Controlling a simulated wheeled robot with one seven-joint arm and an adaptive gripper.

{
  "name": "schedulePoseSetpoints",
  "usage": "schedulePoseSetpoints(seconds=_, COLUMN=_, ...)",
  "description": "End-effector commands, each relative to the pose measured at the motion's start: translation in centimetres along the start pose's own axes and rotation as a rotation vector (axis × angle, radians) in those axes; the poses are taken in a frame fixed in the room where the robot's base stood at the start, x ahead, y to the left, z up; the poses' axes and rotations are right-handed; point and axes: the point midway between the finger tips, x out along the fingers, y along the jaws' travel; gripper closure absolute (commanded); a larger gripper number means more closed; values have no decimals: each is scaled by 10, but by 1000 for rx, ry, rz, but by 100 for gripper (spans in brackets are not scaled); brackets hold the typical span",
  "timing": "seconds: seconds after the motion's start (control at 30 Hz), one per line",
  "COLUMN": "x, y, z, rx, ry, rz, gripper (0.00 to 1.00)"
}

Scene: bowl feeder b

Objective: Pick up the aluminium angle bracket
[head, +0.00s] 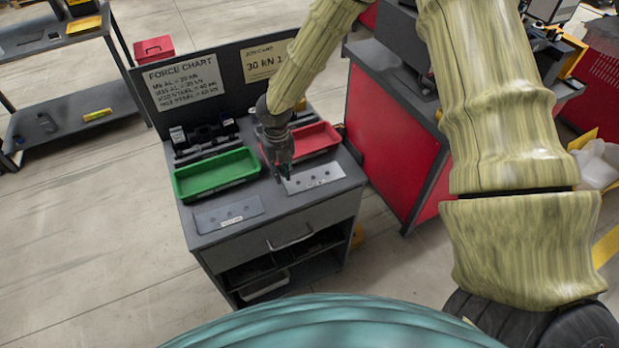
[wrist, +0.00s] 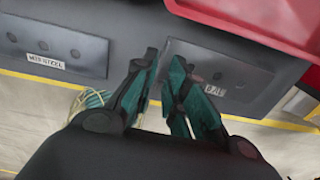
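I cannot make out an angle bracket in either view. The right finger hides part of the lighter plate.
A green tray (head: 215,174) and a red tray (head: 312,140) stand behind the plates. Dark fixtures (head: 200,140) and upright chart boards (head: 185,84) are at the back. A red cabinet (head: 395,150) stands to the right. The bench top between the plates is clear.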

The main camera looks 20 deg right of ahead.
Motion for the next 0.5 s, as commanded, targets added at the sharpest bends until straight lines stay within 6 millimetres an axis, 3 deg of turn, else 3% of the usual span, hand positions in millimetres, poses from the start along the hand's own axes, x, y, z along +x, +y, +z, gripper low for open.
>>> schedulePoseSetpoints(seconds=0.5, x=45, y=-5, z=-3, rx=3, ry=0, rz=-1, gripper=86)
